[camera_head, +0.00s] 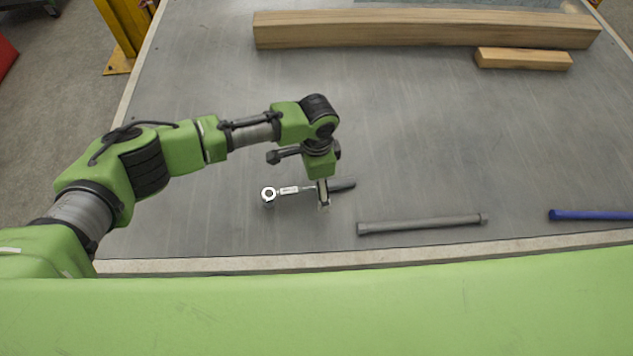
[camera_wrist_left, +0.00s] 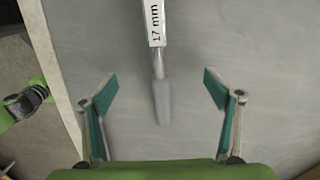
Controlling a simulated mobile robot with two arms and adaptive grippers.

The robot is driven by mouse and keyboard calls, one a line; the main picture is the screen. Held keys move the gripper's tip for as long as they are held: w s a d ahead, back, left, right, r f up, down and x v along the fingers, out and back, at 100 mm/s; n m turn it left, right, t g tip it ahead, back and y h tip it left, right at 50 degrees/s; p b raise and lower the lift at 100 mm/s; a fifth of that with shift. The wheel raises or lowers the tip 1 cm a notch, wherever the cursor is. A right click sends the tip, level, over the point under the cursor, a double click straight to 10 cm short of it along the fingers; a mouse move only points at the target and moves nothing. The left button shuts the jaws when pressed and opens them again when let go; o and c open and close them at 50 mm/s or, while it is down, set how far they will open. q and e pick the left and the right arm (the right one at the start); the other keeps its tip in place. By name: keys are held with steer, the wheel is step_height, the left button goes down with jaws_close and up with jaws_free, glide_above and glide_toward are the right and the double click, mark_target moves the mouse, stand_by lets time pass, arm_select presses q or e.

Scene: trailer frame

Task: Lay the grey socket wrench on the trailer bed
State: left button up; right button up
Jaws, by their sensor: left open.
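The grey socket wrench (camera_head: 289,190) has a shiny ring head at its left end, a white label and a darker grey handle. It appears to lie flat on the grey trailer bed (camera_head: 430,130), near the front edge. My left gripper (camera_head: 324,203) points down over its handle and hides part of it. In the left wrist view the wrench (camera_wrist_left: 157,25) shows a "17 mm" label, and its handle lies between the spread fingers of my left gripper (camera_wrist_left: 160,85), apart from both. The ring head is out of that view. My right gripper is not in view.
A grey bar (camera_head: 420,224) lies right of the wrench along the front edge, and a blue bar (camera_head: 590,214) farther right. A long wooden beam (camera_head: 420,30) and a short wooden block (camera_head: 523,59) lie at the back. The middle of the bed is clear.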

arm_select(q)
step_height(320, 180, up, 12)
stand_by(0.5)
